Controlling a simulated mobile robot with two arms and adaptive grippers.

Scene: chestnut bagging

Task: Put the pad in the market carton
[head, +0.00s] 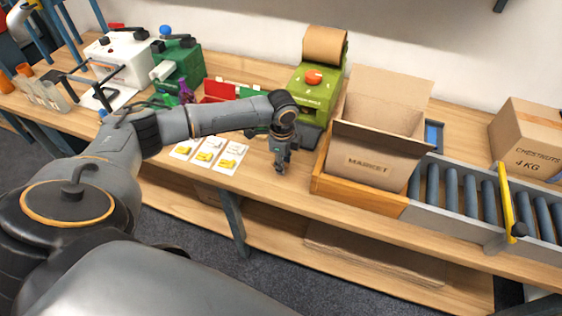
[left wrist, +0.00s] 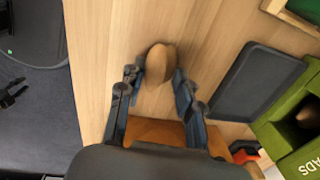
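The brown, rounded pad (left wrist: 158,62) sits between the fingertips of my left gripper (left wrist: 156,76) in the left wrist view, with a finger close along each side. The gripper looks shut on it. In the head view my left gripper (head: 281,166) points down over the table's front part, left of the carton; the pad is hard to make out there. The market carton (head: 374,170) stands open at the top with its flaps up, marked MARKET. My right gripper is in neither view.
The green pad dispenser (head: 313,97) stands behind my gripper; its dark tray (left wrist: 257,82) looks empty. A wooden frame (head: 357,193) surrounds the carton's base. A roller conveyor (head: 470,190) and a closed chestnuts carton (head: 528,139) are at the right. Printed cards (head: 207,154) lie left of my gripper.

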